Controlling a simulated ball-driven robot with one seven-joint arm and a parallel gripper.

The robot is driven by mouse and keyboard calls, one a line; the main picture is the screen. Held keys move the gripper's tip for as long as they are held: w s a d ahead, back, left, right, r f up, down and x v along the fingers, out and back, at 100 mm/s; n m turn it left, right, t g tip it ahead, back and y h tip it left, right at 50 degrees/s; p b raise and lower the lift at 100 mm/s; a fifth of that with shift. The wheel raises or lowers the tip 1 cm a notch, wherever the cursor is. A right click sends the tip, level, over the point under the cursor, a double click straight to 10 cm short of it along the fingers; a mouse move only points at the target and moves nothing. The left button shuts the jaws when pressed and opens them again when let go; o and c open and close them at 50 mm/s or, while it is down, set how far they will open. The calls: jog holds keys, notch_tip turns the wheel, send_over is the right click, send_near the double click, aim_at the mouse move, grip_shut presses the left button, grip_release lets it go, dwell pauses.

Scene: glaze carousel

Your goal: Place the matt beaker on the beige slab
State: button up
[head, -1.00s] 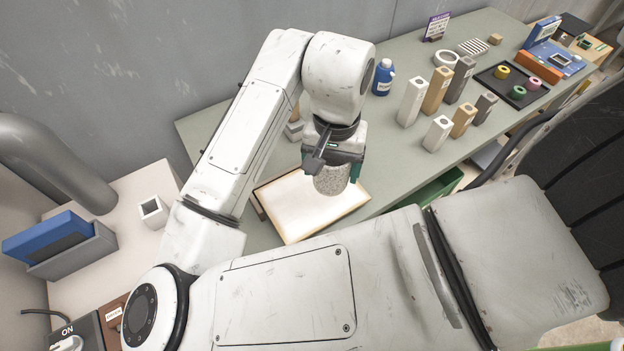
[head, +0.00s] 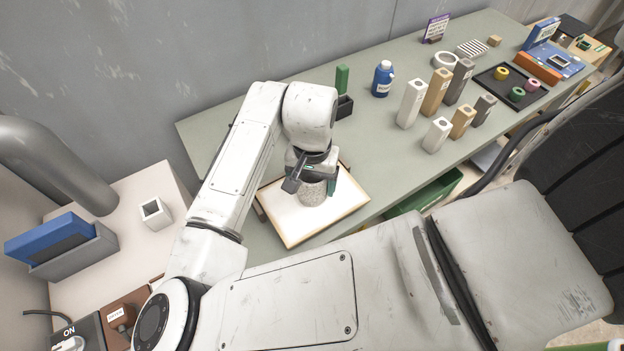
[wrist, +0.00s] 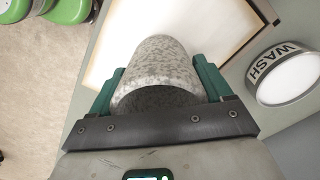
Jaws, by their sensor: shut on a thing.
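The matt beaker (head: 312,192) is grey and speckled. It sits between the dark green fingers of my gripper (head: 316,184), which is shut on it. The wrist view shows the beaker (wrist: 158,70) with its open mouth toward my wrist, held in my gripper (wrist: 160,85). The slab (head: 290,228) is a pale, flat board with a tan edge, lying at the near left part of the bench. The beaker is over the slab's upper right part. I cannot tell whether its base touches the slab. The slab also shows in the wrist view (wrist: 215,22).
A white round tub marked WASH (wrist: 285,75) stands beside the slab in the wrist view. A blue bottle (head: 383,78) and a dark holder with a green upright piece (head: 343,90) stand behind. Several square hollow blocks (head: 437,92) stand to the right. A green bin (head: 425,192) is below the bench edge.

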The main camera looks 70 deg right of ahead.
jog(key=shift+f, duration=0.1)
jog(key=o, duration=1.2)
notch_tip(320, 180, up, 12)
